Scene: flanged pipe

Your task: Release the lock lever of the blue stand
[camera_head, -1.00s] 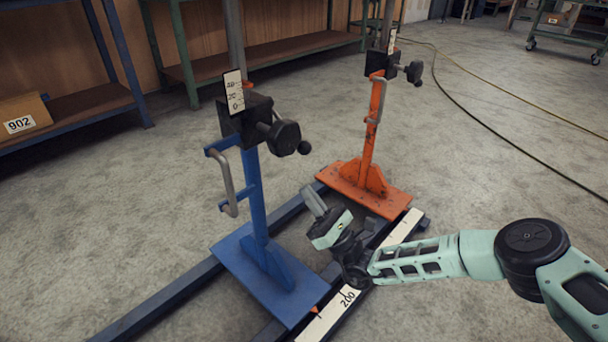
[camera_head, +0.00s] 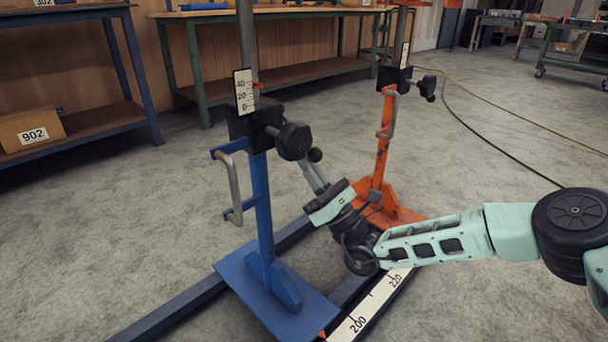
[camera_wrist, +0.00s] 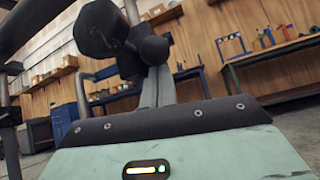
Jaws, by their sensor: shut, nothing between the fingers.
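The blue stand (camera_head: 261,200) stands upright on its flat blue base plate at left of centre in the head view. Near its top is a black clamp block with a large dark knob (camera_head: 293,141) and a lever ending in a small black ball (camera_head: 316,155). My gripper (camera_head: 308,167) is shut and empty, its fingers pointing up and left just below the ball. In the wrist view the knob (camera_wrist: 100,30) and the ball (camera_wrist: 155,49) show at the tips of my gripper (camera_wrist: 158,72). I cannot tell whether they touch.
An orange stand (camera_head: 381,150) with a similar clamp stands behind, right of my gripper. Both stands are on a dark rail frame with a white scale strip (camera_head: 372,305). The blue stand has a grey side handle (camera_head: 233,180). Shelves and benches line the back; open floor lies right.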

